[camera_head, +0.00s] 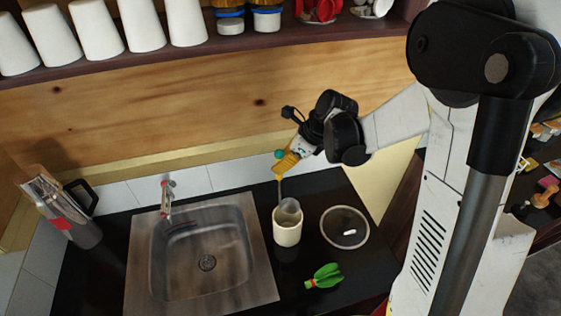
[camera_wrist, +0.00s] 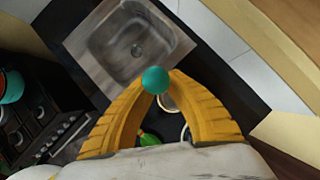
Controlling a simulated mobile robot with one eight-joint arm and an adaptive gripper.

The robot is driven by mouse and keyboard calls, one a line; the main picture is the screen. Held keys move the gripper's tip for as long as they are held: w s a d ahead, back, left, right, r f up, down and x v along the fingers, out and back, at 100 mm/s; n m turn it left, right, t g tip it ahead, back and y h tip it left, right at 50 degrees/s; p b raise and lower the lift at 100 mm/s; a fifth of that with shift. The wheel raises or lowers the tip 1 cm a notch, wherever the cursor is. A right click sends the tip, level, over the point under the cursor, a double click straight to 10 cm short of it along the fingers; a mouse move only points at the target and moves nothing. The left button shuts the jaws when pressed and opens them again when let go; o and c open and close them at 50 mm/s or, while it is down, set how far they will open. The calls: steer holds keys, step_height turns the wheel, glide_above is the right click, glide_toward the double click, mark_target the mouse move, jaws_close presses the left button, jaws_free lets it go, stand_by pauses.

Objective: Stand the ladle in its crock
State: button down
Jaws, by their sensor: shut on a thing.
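My gripper (camera_head: 285,163) has yellow fingers and is shut on the ladle near the top of its handle, above the counter. The handle's teal ball end shows between the fingertips in the wrist view (camera_wrist: 155,79). The ladle (camera_head: 290,206) hangs roughly upright, its thin shaft running down from the fingers. Its greyish bowl is at the mouth of the cream crock (camera_head: 287,232), overlapping the opening. I cannot tell how deep it sits or whether it touches the wall. The crock stands upright right of the sink; the fingers mostly hide it in the wrist view.
A steel sink (camera_head: 204,262) lies left of the crock. A round lid with a pale rim (camera_head: 345,227) lies close on the right. A grey jug (camera_head: 85,235) stands far left. A shelf (camera_head: 180,58) with white cups runs above.

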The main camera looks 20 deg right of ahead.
step_height(320, 180, down, 10)
steer(key=b, duration=0.9)
steer(key=shift+f, duration=0.15)
steer(key=c, duration=1.4)
jaws_free()
steer(key=v, duration=1.2)
